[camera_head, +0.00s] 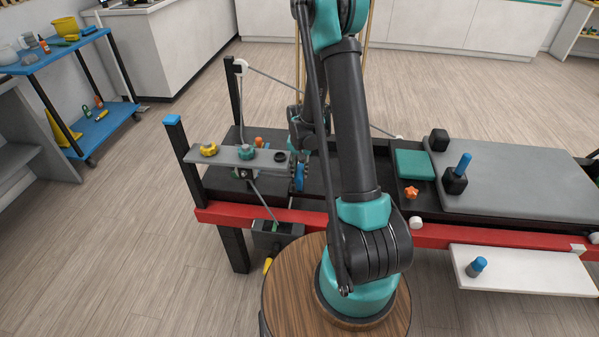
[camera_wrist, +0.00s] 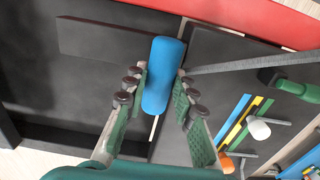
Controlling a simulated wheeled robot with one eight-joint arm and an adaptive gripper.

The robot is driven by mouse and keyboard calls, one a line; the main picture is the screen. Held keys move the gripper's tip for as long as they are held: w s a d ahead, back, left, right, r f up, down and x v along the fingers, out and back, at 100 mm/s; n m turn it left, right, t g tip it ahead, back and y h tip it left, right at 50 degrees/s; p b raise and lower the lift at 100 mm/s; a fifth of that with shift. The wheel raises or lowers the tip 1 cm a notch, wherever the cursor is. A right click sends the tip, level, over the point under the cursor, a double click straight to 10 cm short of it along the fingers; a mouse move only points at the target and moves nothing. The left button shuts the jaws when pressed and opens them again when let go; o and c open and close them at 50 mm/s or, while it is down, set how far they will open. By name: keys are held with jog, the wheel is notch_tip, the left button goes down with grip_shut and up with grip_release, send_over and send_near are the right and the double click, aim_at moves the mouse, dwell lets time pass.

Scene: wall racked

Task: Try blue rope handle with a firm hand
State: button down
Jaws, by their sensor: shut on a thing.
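The blue rope handle (camera_wrist: 163,70) is a smooth blue cylinder in the middle of the wrist view. A short white cord (camera_wrist: 154,128) shows at its lower end. My gripper (camera_wrist: 160,84) has one green-padded finger on each side of the handle and is shut on it. In the head view a blue piece (camera_head: 300,176) shows beside the grey plate, just left of my arm; it looks like the same handle. My arm hides most of my gripper there. Whether the cord is taut cannot be told.
A grey plate (camera_head: 223,155) with yellow and teal knobs stands left of the handle. A red rail (camera_head: 450,236) edges the black bench. A grey bar (camera_wrist: 250,65) and coloured strips (camera_wrist: 238,122) lie right of my fingers in the wrist view.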

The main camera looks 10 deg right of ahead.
jog(key=shift+s+d, duration=0.4)
jog(key=shift+d, duration=0.8)
jog(key=shift+s+d, duration=0.35)
jog(key=shift+d, duration=0.9)
jog(key=shift+s+d, duration=0.4)
jog(key=shift+d, duration=0.8)
dwell(2.3)
jog(key=shift+a, duration=0.2)
dwell(0.4)
jog(key=c, duration=1.2)
grip_release()
jog(key=shift+o, duration=0.2)
jog(key=shift+w+r, duration=0.1)
